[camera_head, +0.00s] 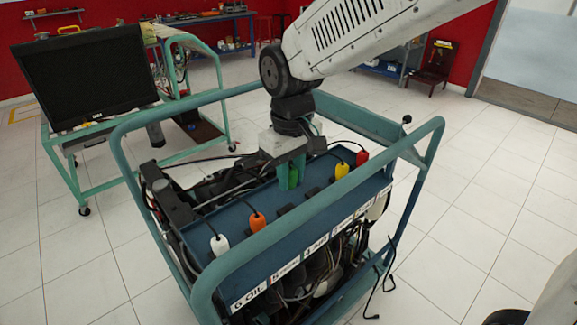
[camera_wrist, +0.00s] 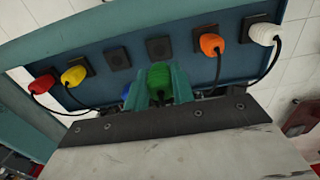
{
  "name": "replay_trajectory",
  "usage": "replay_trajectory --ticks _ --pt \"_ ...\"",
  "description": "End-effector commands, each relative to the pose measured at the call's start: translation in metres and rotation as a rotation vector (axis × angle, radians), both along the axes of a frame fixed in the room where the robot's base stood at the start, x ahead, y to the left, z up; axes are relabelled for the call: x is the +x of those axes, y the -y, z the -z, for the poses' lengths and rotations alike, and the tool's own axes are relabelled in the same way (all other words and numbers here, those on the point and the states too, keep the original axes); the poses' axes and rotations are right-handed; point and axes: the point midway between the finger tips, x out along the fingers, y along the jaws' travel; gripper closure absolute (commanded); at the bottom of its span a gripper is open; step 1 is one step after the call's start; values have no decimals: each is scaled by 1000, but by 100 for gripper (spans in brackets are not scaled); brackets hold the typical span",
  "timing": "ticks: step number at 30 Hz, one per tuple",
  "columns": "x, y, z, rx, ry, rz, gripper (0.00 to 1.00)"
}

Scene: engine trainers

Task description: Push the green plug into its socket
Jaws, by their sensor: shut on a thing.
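The green plug (camera_wrist: 160,77) is between the two teal fingers of my gripper (camera_wrist: 160,87), which is shut on it. I cannot tell whether the plug's tip touches that socket. In the head view my gripper (camera_head: 291,172) points down over the panel, with a little of the green plug (camera_head: 293,177) showing between the fingers. The socket under it is not clear there.
The blue panel (camera_head: 205,213) also bears a white plug (camera_head: 219,244), an orange plug (camera_head: 257,221), a yellow plug (camera_head: 342,170) and a red plug (camera_head: 362,157), all with black cables. A teal tube frame (camera_head: 240,262) surrounds the panel.

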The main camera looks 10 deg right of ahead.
Motion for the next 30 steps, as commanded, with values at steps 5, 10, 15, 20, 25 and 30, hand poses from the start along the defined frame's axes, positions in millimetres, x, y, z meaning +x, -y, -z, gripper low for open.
replay_trajectory --ticks 5,10,15,20,25,30 --pt "-1 -1 18 0 0 -2 98" --pt "-1 0 28 -1 -1 -1 98" --pt "-1 1 43 -1 -1 1 98" --pt "0 2 57 -1 -1 2 98" --pt "0 2 68 0 0 3 98" --pt "-1 2 72 0 0 3 98"
